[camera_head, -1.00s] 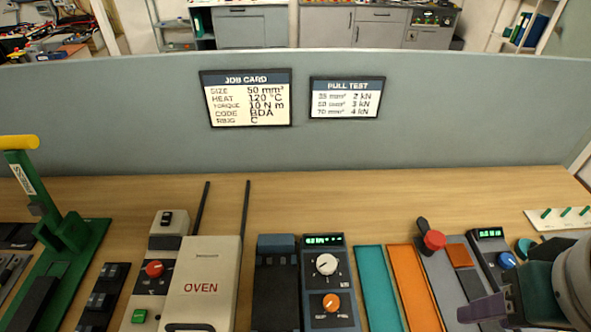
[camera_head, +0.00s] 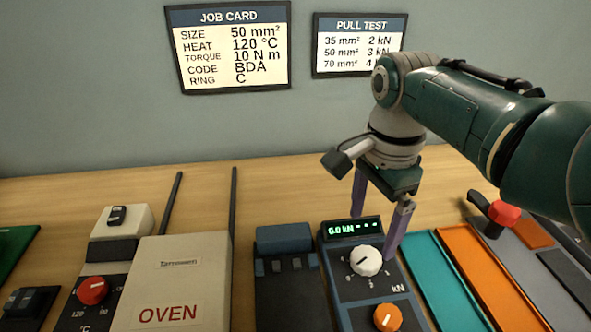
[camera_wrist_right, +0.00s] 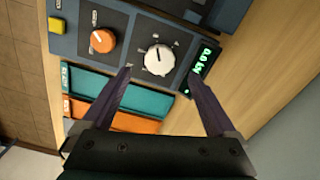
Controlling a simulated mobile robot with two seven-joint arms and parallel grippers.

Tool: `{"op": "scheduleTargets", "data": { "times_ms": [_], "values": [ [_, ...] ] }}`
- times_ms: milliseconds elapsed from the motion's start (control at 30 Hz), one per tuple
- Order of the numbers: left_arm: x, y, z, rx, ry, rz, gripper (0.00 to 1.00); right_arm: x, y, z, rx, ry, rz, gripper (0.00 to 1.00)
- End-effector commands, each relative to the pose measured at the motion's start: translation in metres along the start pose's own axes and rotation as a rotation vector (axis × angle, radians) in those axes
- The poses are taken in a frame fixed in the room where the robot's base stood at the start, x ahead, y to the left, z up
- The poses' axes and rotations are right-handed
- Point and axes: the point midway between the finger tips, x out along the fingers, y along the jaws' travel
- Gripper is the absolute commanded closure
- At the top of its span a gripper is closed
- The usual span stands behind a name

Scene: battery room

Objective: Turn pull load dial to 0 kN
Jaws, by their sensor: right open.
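The pull load dial is a white knob (camera_head: 366,261) marked kN, on a dark blue pull tester (camera_head: 346,289). Its green display (camera_head: 353,228) reads 0.0 kN. An orange knob (camera_head: 387,317) sits below the white one. My right gripper (camera_head: 375,242) is open and empty, with its purple fingers pointing down around the display and the upper side of the dial. In the right wrist view the white knob (camera_wrist_right: 159,59) lies between and beyond the open fingertips, with no clear contact. The left gripper is not in view.
The oven (camera_head: 180,275) with a red knob stands left, and a dark blue block (camera_head: 284,275) sits beside the tester. A teal tray (camera_head: 447,280) and an orange tray (camera_head: 490,270) lie to the right. A job card (camera_head: 228,47) and a pull test card (camera_head: 358,45) hang on the partition.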

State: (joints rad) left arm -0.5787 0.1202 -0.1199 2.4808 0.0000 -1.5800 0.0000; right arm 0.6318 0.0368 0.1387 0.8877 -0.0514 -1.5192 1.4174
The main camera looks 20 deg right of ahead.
Motion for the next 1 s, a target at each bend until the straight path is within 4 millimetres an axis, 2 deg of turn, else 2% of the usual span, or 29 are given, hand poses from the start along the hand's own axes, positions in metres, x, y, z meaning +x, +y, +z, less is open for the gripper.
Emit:
{"op": "scheduleTargets", "data": {
  "times_ms": [33, 100, 300, 467, 733, 1000],
  "values": [
    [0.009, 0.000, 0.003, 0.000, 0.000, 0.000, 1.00, 0.015, 0.000, 0.000, -0.001, 0.000, 0.003, 0.07],
    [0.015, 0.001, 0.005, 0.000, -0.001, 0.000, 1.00, 0.030, 0.001, 0.000, -0.001, 0.000, 0.004, 0.07],
    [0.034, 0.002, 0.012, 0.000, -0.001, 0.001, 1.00, 0.062, 0.000, -0.001, -0.001, 0.001, 0.001, 0.07],
    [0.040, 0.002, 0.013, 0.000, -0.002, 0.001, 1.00, 0.071, 0.000, -0.001, -0.002, 0.001, 0.000, 0.07],
    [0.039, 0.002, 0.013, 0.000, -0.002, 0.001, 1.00, 0.071, 0.000, -0.001, -0.002, 0.002, 0.000, 0.07],
    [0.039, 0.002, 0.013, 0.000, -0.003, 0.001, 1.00, 0.071, 0.000, -0.001, -0.002, 0.001, 0.000, 0.36]
  ]
}}
